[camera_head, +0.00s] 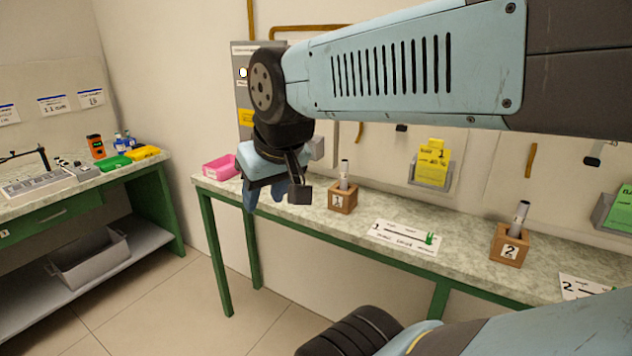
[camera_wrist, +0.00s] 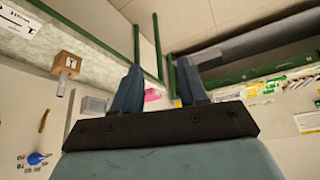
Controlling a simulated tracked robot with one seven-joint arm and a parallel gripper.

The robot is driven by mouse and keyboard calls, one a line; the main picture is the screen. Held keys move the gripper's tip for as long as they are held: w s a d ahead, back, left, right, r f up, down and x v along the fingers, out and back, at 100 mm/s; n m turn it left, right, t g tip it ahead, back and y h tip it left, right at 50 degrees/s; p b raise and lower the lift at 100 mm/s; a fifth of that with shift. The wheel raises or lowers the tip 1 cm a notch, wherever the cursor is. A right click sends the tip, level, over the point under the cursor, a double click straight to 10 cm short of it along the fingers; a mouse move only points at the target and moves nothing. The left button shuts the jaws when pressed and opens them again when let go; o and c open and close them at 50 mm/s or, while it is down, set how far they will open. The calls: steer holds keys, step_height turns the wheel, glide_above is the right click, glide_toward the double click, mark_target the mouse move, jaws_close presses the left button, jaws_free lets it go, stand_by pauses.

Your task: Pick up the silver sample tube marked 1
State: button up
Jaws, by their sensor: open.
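The silver sample tube (camera_head: 344,172) stands upright in a wooden block (camera_head: 343,199) labelled 1 on the speckled bench. In the wrist view, which looks inverted, the tube (camera_wrist: 62,86) and its block (camera_wrist: 67,63) are at the left, outside the fingers. My gripper (camera_head: 266,196) is to the left of the tube in the head view, apart from it, near the bench's front edge. Its blue fingers are spread and empty in the wrist view (camera_wrist: 160,88).
A second tube (camera_head: 521,213) stands in a block (camera_head: 509,246) marked 2 further right. A card (camera_head: 404,237) lies between the blocks. A pink bin (camera_head: 222,167) sits behind my gripper. A green-framed bench (camera_head: 150,175) with tools is at left; floor between is clear.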

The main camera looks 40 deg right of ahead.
steer(key=shift+d, duration=0.2)
steer(key=shift+o, duration=1.3)
steer(key=shift+w, duration=0.25)
steer(key=w+d+f+m+t, duration=0.1)
steer(key=w+d+m+t, duration=0.1)
steer(key=w, duration=0.8)
steer(key=m+h, duration=0.9)
steer(key=h, duration=0.2)
glide_toward(346, 164)
steer(key=shift+w+a+x, duration=0.1)
steer(key=shift+w+x, duration=0.05)
steer(key=shift+x, duration=3.15)
steer(key=shift+w+a+x, duration=0.15)
steer(key=shift+x, duration=3.1)
steer(key=shift+f, duration=0.1)
steer(key=shift+c, duration=0.2)
